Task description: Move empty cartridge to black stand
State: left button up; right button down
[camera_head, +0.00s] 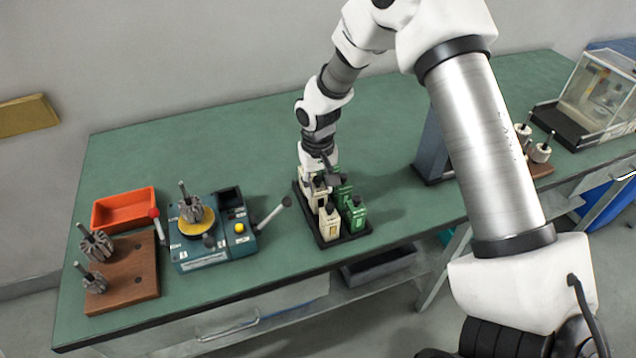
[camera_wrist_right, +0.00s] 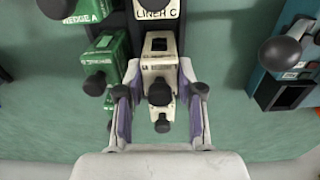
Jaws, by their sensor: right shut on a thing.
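A black stand (camera_head: 346,238) on the green table holds white and green cartridges. My right gripper (camera_head: 317,182) reaches down over its rear left part. In the right wrist view the gripper (camera_wrist_right: 161,98) is shut on a white cartridge (camera_wrist_right: 159,72) with a black knob, one finger on each side. I cannot tell whether that cartridge is seated in the stand or lifted, nor whether it is empty. A white cartridge marked LINER C (camera_wrist_right: 157,8) and a green one marked WEDGE A (camera_wrist_right: 82,12) are close by. My left gripper is not in view.
A blue winding machine (camera_head: 205,255) with a lever stands left of the stand. Farther left are an orange bin (camera_head: 124,208) and a brown wooden board (camera_head: 135,280) with armatures. A clear-walled case (camera_head: 597,90) stands far right. Table between machine and stand is mostly clear.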

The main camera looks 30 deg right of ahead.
aim_at(318, 179)
jog(key=shift+f, duration=0.7)
jog(key=c, duration=0.7)
grip_release()
jog(key=shift+o, duration=0.2)
jog(key=shift+r+p, duration=1.95)
jog(key=shift+r, duration=0.4)
